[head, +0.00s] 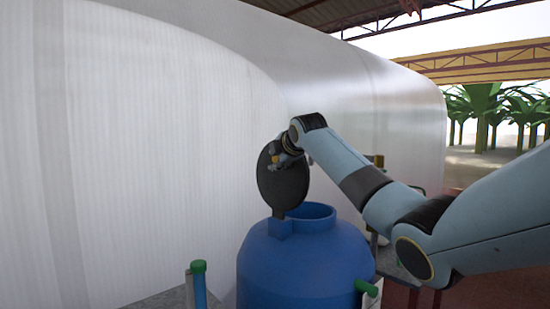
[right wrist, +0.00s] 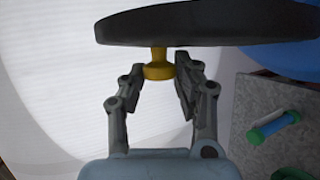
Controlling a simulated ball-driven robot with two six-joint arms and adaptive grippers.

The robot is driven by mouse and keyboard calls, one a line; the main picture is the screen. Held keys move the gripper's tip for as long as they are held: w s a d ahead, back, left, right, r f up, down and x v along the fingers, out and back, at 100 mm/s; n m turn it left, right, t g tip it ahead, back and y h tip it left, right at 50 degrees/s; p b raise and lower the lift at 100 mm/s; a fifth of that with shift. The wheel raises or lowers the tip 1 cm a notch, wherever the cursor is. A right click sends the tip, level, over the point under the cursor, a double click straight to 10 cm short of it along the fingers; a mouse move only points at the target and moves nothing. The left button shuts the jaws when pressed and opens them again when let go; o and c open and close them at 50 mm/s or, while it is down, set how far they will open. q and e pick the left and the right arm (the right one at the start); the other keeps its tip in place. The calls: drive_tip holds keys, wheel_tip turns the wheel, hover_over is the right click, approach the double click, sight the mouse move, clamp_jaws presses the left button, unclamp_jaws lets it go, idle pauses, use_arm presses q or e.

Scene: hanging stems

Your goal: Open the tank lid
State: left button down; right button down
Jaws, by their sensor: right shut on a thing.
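The blue tank (head: 300,262) stands in the lower middle of the head view, with its round mouth (head: 313,212) uncovered. The dark round lid (head: 283,190) stands nearly upright at the left side of the mouth, by a blue block on the rim. My right gripper (head: 281,157) is at the upper part of the lid. In the right wrist view the lid (right wrist: 210,24) shows edge-on, with a yellow knob (right wrist: 158,66) between the fingers of my right gripper (right wrist: 155,88), which is shut on the knob. My left gripper is out of view.
A large white rounded wall (head: 140,150) rises close behind the tank. A blue pipe with a green cap (head: 198,280) stands left of the tank. Another green cap (head: 366,288) is at the front right. A grey slab (right wrist: 262,120) shows in the right wrist view.

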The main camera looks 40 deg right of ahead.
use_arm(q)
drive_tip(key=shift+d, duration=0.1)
use_arm(e)
drive_tip(key=c, duration=1.1)
unclamp_jaws()
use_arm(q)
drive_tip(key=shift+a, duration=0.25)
use_arm(e)
drive_tip(key=shift+o, duration=0.5)
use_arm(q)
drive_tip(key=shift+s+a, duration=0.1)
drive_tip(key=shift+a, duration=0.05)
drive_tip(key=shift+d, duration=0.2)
use_arm(e)
drive_tip(key=v, duration=1.2)
drive_tip(key=shift+a, duration=0.1)
